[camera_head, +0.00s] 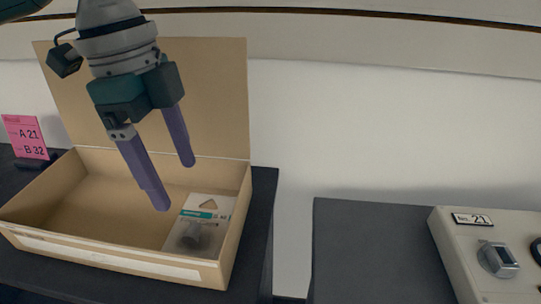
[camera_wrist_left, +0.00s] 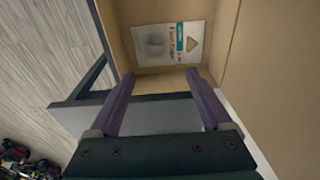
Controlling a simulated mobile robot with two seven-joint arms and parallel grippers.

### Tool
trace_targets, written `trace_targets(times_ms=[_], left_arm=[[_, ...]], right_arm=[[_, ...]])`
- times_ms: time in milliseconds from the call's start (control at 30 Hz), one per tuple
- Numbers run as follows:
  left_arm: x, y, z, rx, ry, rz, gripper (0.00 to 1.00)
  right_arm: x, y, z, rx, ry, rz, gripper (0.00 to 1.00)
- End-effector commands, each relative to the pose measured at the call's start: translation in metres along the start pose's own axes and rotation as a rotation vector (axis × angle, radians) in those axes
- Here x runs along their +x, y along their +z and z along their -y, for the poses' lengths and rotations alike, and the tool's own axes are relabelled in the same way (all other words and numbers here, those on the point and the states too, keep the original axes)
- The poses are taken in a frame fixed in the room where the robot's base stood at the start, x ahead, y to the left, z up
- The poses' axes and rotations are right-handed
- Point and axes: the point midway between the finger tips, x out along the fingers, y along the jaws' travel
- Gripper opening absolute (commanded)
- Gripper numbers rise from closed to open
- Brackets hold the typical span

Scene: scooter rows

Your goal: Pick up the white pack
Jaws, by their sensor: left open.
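The white pack (camera_head: 200,224) lies flat in the right front corner of an open cardboard box (camera_head: 60,205). It has a teal stripe, a triangular hanging hole and a grey part showing in its lower half. In the left wrist view the pack (camera_wrist_left: 168,44) lies on the box floor, beyond my fingertips. My left gripper (camera_head: 174,184) is open and empty above the box, up and to the left of the pack. Its two purple fingers also show in the left wrist view (camera_wrist_left: 160,80), spread apart. My right gripper is not in view.
The box lid (camera_head: 215,100) stands raised at the back. A gap separates the box's dark table from another dark surface (camera_head: 370,255), with a pale control panel (camera_head: 500,270) at right.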

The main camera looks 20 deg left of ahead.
Motion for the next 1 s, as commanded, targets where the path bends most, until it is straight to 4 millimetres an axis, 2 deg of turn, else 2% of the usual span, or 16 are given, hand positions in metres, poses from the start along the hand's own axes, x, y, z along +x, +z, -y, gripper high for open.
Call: trace_targets(times_ms=[200, 433, 700, 933, 1000], left_arm=[[0.033, 0.001, -0.001, -0.002, 0.003, 0.001, 0.82], [0.055, 0.003, -0.003, -0.001, 0.003, 0.001, 0.82], [0.094, 0.006, -0.005, -0.001, 0.000, 0.001, 0.82], [0.095, 0.006, -0.005, 0.000, -0.001, 0.002, 0.82], [0.095, 0.006, -0.005, 0.000, -0.001, 0.002, 0.75]], right_arm=[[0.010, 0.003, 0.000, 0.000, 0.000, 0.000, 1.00], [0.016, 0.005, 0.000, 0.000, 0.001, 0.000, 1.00], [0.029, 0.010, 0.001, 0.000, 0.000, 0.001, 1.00], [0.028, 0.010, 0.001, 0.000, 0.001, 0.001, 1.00], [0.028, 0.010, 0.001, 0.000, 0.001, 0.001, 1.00]])
